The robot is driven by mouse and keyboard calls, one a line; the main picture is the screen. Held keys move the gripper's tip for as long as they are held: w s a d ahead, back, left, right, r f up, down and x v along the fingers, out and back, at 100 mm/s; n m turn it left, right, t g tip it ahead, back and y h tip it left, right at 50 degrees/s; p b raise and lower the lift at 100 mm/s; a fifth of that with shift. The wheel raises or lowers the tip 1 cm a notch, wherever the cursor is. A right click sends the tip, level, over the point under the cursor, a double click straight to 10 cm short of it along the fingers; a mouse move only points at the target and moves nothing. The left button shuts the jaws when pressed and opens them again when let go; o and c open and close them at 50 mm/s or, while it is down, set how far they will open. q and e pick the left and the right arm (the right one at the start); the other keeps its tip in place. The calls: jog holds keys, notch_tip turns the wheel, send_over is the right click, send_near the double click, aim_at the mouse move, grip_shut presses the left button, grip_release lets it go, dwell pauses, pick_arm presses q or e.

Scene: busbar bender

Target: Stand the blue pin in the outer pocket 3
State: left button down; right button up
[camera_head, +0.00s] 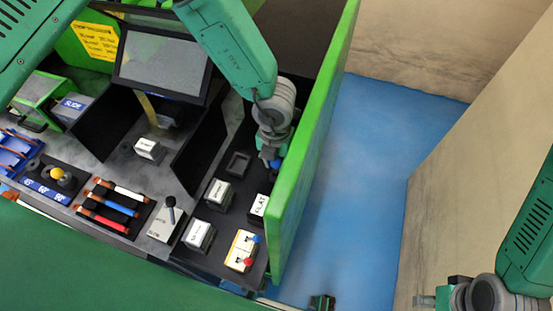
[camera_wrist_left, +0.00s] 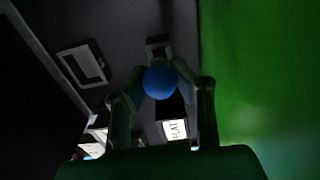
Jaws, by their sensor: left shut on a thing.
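My left gripper (camera_head: 270,158) is shut on the blue pin (camera_wrist_left: 160,82), whose round blue head shows between the fingers in the left wrist view. In the head view only a bit of blue (camera_head: 275,163) shows at the fingertips. The pin is over the dark panel beside the green wall. A square-rimmed empty pocket (camera_head: 237,164) lies just left of the gripper; it also shows in the wrist view (camera_wrist_left: 85,65). Another rimmed pocket (camera_wrist_left: 158,43) is partly hidden behind the pin head. Whether the pin's lower end touches it cannot be told. My right gripper (camera_head: 425,301) is at the lower right.
A FLAT-labelled block (camera_head: 259,205) sits just below the gripper. Labelled blocks (camera_head: 219,193) (camera_head: 198,235) stand to the left. A pale plate (camera_head: 242,250) carries a blue and a red knob. The tall green wall (camera_head: 312,145) closely bounds the right side.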

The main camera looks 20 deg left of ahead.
pick_arm(q)
jog(key=shift+f+b, duration=0.8)
jog(key=shift+f, duration=0.5)
jog(key=c, duration=1.3)
grip_release()
jog(key=shift+r, duration=0.2)
notch_tip(320, 180, up, 10)
jog(key=shift+w+r, duration=0.1)
jog(key=shift+r, duration=0.65)
